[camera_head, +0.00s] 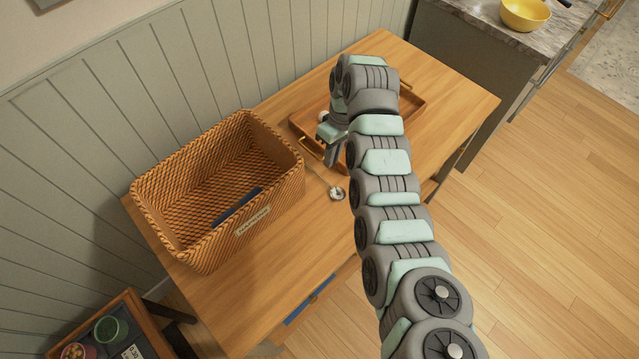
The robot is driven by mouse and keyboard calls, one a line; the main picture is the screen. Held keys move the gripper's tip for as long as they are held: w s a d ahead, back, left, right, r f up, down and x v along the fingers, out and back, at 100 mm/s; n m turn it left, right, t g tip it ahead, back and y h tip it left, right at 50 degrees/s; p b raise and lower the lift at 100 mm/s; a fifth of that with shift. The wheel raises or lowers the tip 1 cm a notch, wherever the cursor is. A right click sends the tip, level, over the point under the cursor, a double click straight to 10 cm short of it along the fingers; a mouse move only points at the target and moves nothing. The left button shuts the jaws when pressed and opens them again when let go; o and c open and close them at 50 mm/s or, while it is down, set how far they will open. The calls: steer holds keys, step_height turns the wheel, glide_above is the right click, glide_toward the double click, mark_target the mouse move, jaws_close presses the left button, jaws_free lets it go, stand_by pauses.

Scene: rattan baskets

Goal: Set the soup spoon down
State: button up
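The soup spoon (337,193) is a small metallic spoon whose bowl shows to the right of the rattan basket. Its thin handle runs up and left toward the basket's right side. My gripper (333,158) points downward just above the spoon in the picture, at the left edge of the wooden tray (415,117). The fingers are small and dark here. I cannot tell whether they are open, or whether they touch the spoon. I also cannot tell whether the spoon rests on the table (232,302) or hangs slightly above it.
The rattan basket (284,146), with a white label and a blue item (238,205) inside, fills the table's left half. My arm covers part of the tray. Bare tabletop lies in front of the basket and at the right end. A yellow bowl (525,14) stands on the counter.

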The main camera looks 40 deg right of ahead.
mark_target(324, 180)
steer(key=f, duration=0.4)
steer(key=shift+s+a, duration=0.2)
steer(key=shift+a, duration=0.2)
steer(key=shift+w+f, duration=0.3)
steer(key=shift+f, duration=0.4)
steer(key=f, duration=0.2)
steer(key=a+f, duration=0.1)
steer(key=f, duration=0.1)
steer(key=shift+w+b, duration=0.25)
steer(key=shift+b, duration=0.15)
steer(key=shift+d, duration=0.1)
jaws_close()
